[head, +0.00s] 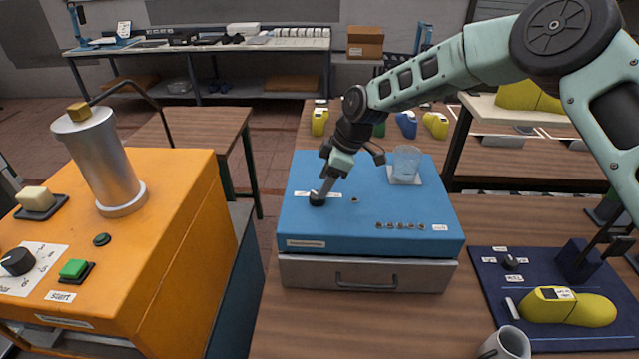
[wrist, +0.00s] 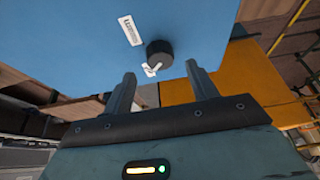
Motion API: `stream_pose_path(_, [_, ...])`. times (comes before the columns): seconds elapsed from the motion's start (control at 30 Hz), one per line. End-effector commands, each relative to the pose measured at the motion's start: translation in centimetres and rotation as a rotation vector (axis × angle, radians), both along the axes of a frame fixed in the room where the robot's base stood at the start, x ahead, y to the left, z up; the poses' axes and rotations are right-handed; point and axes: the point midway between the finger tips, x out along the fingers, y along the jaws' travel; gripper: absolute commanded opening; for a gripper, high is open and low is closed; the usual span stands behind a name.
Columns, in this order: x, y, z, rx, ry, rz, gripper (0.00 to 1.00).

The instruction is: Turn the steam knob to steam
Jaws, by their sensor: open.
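A small black knob (head: 317,200) stands on top of the blue box (head: 370,244), near its left side, with a white label beside it. In the wrist view the round black knob (wrist: 159,52) has a pale pointer mark, and small white labels lie beside it. Their text is too small to read. My gripper (head: 322,190) is at this knob, pointing down. In the wrist view my gripper (wrist: 162,82) is open, with the knob between and just beyond its fingertips. I see a gap on both sides and cannot tell any contact.
A glass of water (head: 406,163) stands on the blue box, right of my arm. An orange machine (head: 190,240) with a metal cylinder (head: 104,165) and black dial (head: 17,262) is at left. A navy mat (head: 490,300) with another knob (head: 510,262) and a yellow shoe last (head: 585,309) lies right.

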Motion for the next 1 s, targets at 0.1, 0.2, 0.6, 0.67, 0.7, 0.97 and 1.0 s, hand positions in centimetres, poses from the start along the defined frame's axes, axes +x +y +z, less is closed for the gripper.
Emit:
stream_pose_path(0.1, [-0.1,0.8,-1.6,-0.001,0.003,0.0,0.58])
stream_pose_path(0.2, [-0.1,1.2,-2.7,0.0,0.003,0.001,0.58])
stream_pose_path(0.6, [0.0,1.6,-3.8,0.0,0.0,0.0,0.58])
stream_pose_path(0.67, [0.0,1.6,-3.8,0.0,0.0,0.0,0.55])
stream_pose_path(0.7, [0.0,1.6,-3.8,0.0,0.0,0.0,0.44])
stream_pose_path(0.97, [0.0,1.6,-3.8,0.0,-0.001,-0.001,0.13])
stream_pose_path(1.0, [0.0,1.6,-3.8,0.0,-0.001,-0.004,0.13])
